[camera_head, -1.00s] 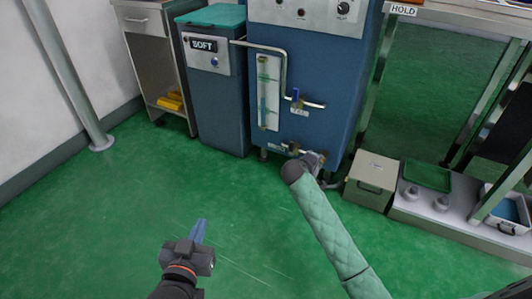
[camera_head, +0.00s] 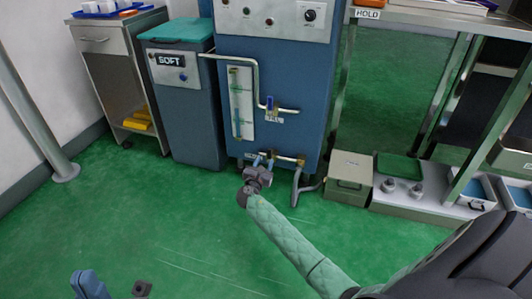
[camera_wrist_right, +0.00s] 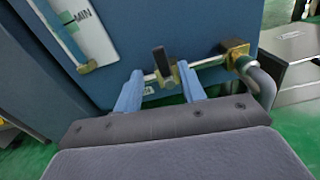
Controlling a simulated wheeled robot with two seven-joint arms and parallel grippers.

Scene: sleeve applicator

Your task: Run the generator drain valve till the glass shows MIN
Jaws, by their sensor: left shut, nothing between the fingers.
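The blue generator cabinet (camera_head: 270,60) carries a sight glass (camera_head: 240,103) with a MIN mark, which the right wrist view shows (camera_wrist_right: 82,14). I cannot tell the liquid level surely. The drain valve sits low on the front, on a short pipe with a brass fitting (camera_head: 299,161); its dark upright handle shows in the right wrist view (camera_wrist_right: 161,62). My right gripper (camera_wrist_right: 161,78) is open, its blue fingers apart on either side of the handle, with gaps to both. It is low at the cabinet front in the head view (camera_head: 265,161). My left gripper (camera_head: 90,284) is shut and empty, partly cut off at bottom left.
A grey drain hose (camera_head: 298,186) hangs right of the drain pipe. A beige box (camera_head: 348,177) and a low shelf (camera_head: 410,203) stand right; the SOFT tank (camera_head: 190,110) stands left. The green floor ahead is clear.

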